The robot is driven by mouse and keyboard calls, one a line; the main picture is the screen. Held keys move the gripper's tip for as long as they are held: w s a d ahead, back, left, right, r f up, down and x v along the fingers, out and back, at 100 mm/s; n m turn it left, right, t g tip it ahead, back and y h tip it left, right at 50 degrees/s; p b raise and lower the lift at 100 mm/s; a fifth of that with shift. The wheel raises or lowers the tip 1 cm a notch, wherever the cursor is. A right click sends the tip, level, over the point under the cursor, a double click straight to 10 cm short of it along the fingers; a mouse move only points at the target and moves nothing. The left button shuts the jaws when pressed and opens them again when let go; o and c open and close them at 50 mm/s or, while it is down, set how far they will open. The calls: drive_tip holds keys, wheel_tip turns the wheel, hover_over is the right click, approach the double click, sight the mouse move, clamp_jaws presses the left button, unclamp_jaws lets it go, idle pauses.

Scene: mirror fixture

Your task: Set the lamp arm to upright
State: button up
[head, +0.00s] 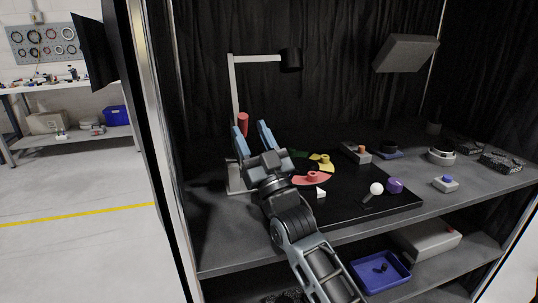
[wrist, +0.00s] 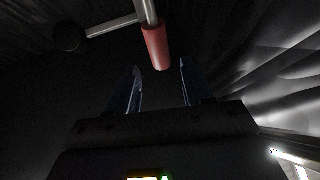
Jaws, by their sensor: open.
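The lamp has a thin silver post (head: 234,88) on the left of the bench. The post looks near vertical, leaning slightly left at its top. A bar runs right from its top to a black lamp head (head: 291,60). A red handle (head: 243,122) sits on the lower post; it also shows in the wrist view (wrist: 156,47), hanging off the silver bar. My gripper (head: 251,129) is open, its blue fingers apart. In the wrist view the handle lies between and beyond the fingertips (wrist: 158,67), with nothing held. Whether a finger touches it I cannot tell.
A black board (head: 370,203) on the bench holds red and yellow curved pieces, a white ball (head: 376,188) and a purple piece (head: 394,185). Small boxes stand to the right. A grey panel (head: 405,53) stands at back right. A blue tray (head: 380,272) sits below.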

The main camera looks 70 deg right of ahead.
drive_tip(key=s+a+b, duration=0.1)
drive_tip(key=s+a, duration=0.3)
drive_tip(key=s, duration=0.2)
drive_tip(key=shift+s+a, duration=0.3)
drive_tip(key=shift+a, duration=0.1)
